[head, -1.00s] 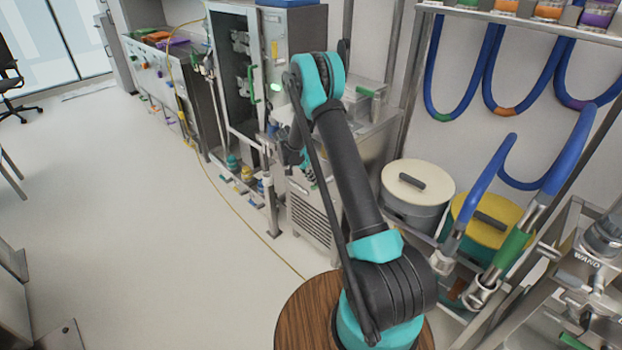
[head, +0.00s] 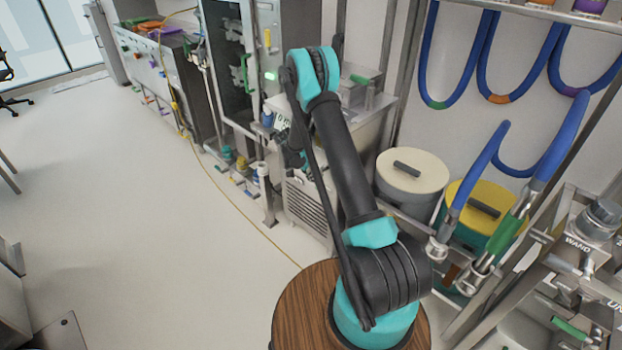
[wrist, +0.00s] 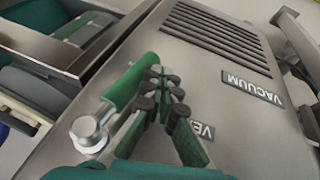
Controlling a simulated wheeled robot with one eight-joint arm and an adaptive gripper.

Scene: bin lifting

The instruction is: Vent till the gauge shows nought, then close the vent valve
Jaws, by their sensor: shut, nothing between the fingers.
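In the wrist view my gripper (wrist: 165,88) is shut and empty, its dark fingertips together. It is over a steel panel with a VACUUM label (wrist: 252,88) and a partly hidden label beginning "VE" (wrist: 207,131). A green-handled valve lever (wrist: 128,85) with a round metal pivot lies just beside the fingers. I cannot tell whether they touch it. In the head view the gripper is mostly hidden behind my arm, in front of the steel unit with a louvred front (head: 308,208). A small pale display (head: 283,121) shows beside my arm; its reading is not clear.
An open steel cabinet (head: 230,60) stands behind the unit. A cream-lidded bin (head: 412,172) and a yellow-lidded bin (head: 482,207) stand to the right, below blue hoses (head: 470,60). A yellow cable (head: 240,215) crosses the floor; the floor at left is mostly clear.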

